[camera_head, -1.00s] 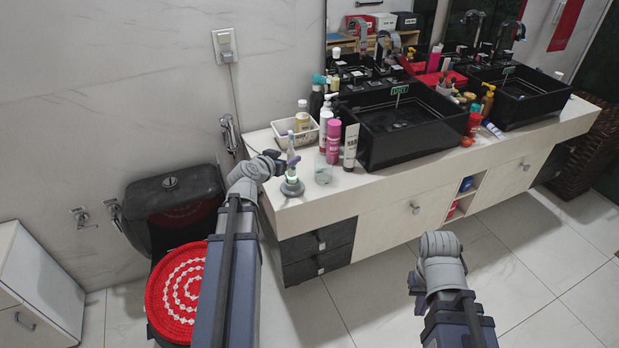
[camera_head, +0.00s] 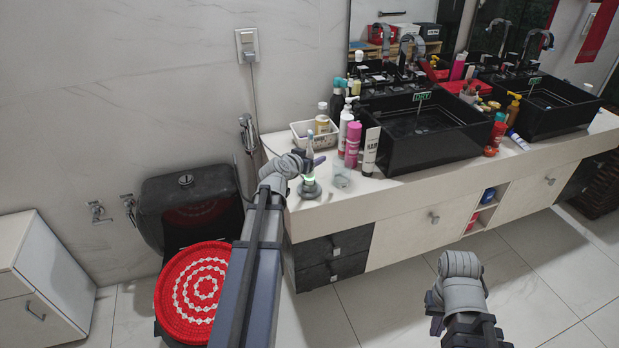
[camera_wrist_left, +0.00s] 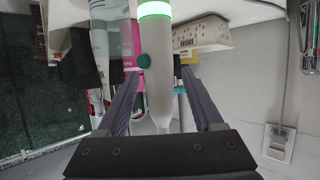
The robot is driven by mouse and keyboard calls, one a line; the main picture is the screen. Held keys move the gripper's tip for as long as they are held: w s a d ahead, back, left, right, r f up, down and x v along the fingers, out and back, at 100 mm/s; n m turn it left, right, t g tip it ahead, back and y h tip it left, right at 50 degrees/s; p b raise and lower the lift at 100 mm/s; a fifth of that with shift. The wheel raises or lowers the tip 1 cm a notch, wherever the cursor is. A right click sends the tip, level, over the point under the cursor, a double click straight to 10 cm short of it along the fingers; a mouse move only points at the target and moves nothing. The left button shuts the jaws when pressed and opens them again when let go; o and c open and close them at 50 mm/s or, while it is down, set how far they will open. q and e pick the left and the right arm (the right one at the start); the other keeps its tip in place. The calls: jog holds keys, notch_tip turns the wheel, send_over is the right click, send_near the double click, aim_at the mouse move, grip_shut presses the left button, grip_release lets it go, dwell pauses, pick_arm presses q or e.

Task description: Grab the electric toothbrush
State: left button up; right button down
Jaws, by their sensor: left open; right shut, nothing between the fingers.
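The electric toothbrush (camera_head: 310,147) stands upright on its round grey charging base (camera_head: 311,190), near the left front corner of the counter. A green light glows low on it. My left gripper (camera_head: 316,159) is open at the toothbrush, in front of its handle. In the left wrist view, which is upside down, the white handle (camera_wrist_left: 156,62) with its green ring shows between the two spread fingers of my left gripper (camera_wrist_left: 160,84). I cannot tell whether either finger touches it. My right forearm and wrist show at the lower right, but the right fingers are hidden.
A clear glass (camera_head: 342,176) stands close right of the base, with a pink can (camera_head: 353,146) and a white tube (camera_head: 371,150) behind. A white basket (camera_head: 303,138) stands behind the toothbrush. A black sink (camera_head: 425,135) is further right. The toilet (camera_head: 185,215) is left of the counter.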

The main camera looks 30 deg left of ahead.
pick_arm(q)
jog(key=shift+x, duration=0.8)
grip_shut()
